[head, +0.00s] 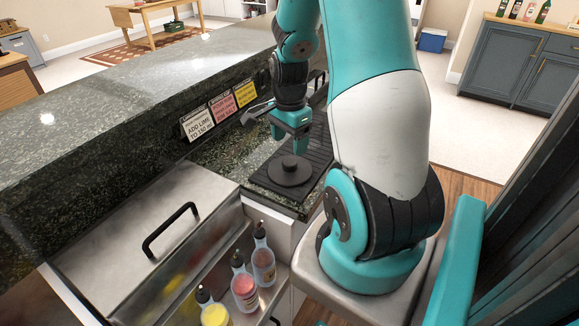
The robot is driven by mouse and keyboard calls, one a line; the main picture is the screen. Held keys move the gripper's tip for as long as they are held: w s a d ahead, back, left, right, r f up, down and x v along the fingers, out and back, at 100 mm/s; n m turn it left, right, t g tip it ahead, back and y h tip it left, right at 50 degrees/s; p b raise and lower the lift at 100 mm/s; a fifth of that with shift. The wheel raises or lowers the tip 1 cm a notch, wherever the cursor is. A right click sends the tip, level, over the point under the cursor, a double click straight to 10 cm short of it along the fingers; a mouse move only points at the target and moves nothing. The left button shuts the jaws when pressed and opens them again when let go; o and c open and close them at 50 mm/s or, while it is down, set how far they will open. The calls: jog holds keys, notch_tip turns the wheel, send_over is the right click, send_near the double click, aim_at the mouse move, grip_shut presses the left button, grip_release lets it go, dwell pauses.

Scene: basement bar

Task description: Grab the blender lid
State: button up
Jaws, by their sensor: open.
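The blender lid (289,171) is a dark, round, flat disc with a small raised knob on top. It lies flat on a black ribbed mat (262,180) on the lower counter. My gripper (286,143) points down just above and behind the lid. It is open, and nothing shows between its fingers. The fingertips are close to the knob, but I cannot tell whether they touch it. The far end of the mat is partly hidden by my arm.
Several bottles (264,262) stand in the rail below. A steel cover with a black handle (170,230) is at left. Small signs (222,107) line the raised granite bar (130,110) behind the mat. A grey tool-like thing (254,113) sits left of my gripper.

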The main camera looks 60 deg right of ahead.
aim_at(289, 158)
jog(key=shift+f+p, duration=0.5)
jog(key=shift+f, duration=2.45)
jog(key=c, duration=1)
jog(key=shift+r, duration=0.1)
jog(key=shift+c, duration=0.2)
